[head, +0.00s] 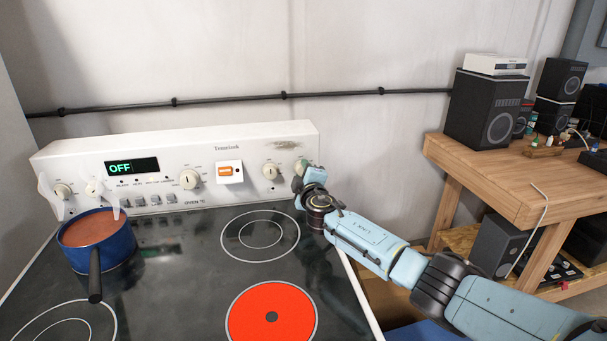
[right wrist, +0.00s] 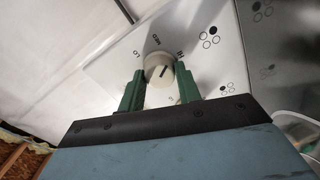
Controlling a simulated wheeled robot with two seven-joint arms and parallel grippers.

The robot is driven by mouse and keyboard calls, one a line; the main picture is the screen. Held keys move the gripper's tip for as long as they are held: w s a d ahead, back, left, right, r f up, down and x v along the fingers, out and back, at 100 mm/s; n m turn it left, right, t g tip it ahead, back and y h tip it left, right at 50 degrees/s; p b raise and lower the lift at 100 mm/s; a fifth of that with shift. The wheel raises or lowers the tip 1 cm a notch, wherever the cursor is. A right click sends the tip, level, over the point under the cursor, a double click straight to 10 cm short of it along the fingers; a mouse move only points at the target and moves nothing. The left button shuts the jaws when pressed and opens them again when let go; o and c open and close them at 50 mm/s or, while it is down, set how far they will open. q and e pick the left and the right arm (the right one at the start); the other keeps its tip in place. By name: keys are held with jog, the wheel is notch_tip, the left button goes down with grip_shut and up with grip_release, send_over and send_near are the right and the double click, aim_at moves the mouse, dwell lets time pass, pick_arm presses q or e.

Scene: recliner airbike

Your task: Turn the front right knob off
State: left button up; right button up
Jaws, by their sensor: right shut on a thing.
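The stove's control panel (head: 150,160) has a row of round knobs. My right gripper (head: 301,178) is at the knob at the panel's far right end, and its arm hides that knob in the head view. In the right wrist view the pale knob (right wrist: 158,68) with a dark pointer line sits between the green fingers of my right gripper (right wrist: 160,88), which are shut on it. The pointer tilts up and right, near a printed mark. The front right burner (head: 272,314) glows red. My left gripper is not in view.
A blue pot (head: 97,243) with reddish contents stands at the back left of the dark cooktop (head: 180,275), its handle towards the front. The back right burner (head: 260,236) is bare and dark. A wooden table (head: 500,175) with speakers stands at the right.

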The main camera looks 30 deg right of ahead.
jog(key=n, duration=0.3)
jog(key=shift+n, duration=0.3)
jog(key=n+p, duration=0.1)
jog(key=n, duration=0.3)
jog(key=shift+n, duration=0.4)
jog(key=n+p, duration=0.1)
jog(key=n, duration=0.2)
jog(key=n+p, duration=0.1)
jog(key=n, duration=0.4)
jog(key=shift+p, duration=0.35)
jog(key=n+p, duration=0.1)
jog(key=n, duration=0.3)
jog(key=n+p, duration=0.2)
jog(key=n, duration=0.3)
jog(key=shift+d, duration=0.1)
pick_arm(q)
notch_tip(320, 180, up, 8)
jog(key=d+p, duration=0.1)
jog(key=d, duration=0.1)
pick_arm(e)
jog(key=shift+f+n, duration=0.1)
jog(key=shift+n, duration=1.8)
